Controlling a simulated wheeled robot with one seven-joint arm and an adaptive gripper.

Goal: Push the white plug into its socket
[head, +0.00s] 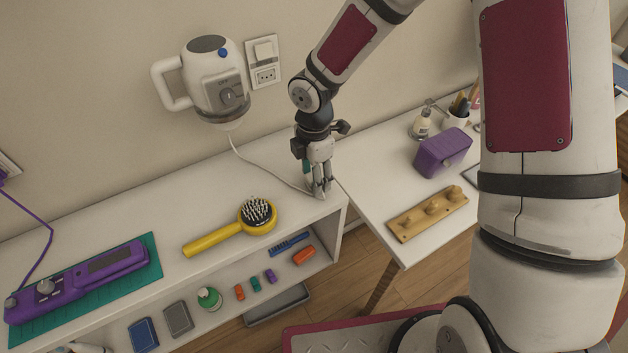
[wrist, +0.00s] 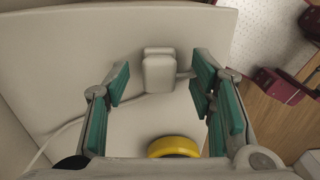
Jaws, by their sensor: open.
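The white plug (wrist: 158,74) lies on the white shelf top, between the spread fingers of my gripper (wrist: 160,88) in the wrist view. Clear gaps show on both sides of the plug. A white cord (head: 272,175) runs across the shelf toward it. In the head view my gripper (head: 321,188) points down near the shelf's right end, and its fingers largely hide the plug. The wall socket (head: 265,75) is in a white plate up and left of my gripper, below a switch. Its openings look empty.
A white wall appliance (head: 214,82) hangs left of the socket. A yellow brush (head: 228,231) lies on the shelf left of my gripper. Right, a lower table holds a purple case (head: 442,152) and a wooden peg rack (head: 428,213). The shelf between brush and wall is mostly clear.

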